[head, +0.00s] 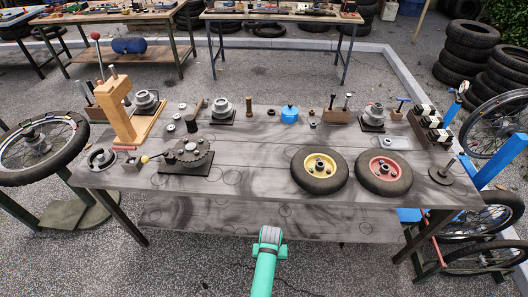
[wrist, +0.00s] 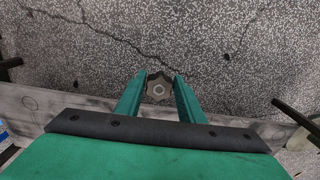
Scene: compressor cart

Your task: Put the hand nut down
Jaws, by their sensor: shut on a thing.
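The hand nut (wrist: 158,91) is a small dark, lobed piece with a pale round middle. It shows between the two green fingertips of my gripper (wrist: 158,82) in the wrist view. The fingers are shut on it, one on each side. Below the nut in that view is speckled grey floor, with a strip of grey wooden board behind the fingers. In the head view I see only part of my green arm at the bottom middle, and I cannot make out the nut there.
The grey workbench (head: 255,185) carries a yellow-hubbed wheel (head: 320,165), a red-hubbed wheel (head: 383,168), a sprocket fixture (head: 187,158), a wooden press (head: 118,108) and a blue part (head: 290,114). Its middle and front left of the wheels are bare.

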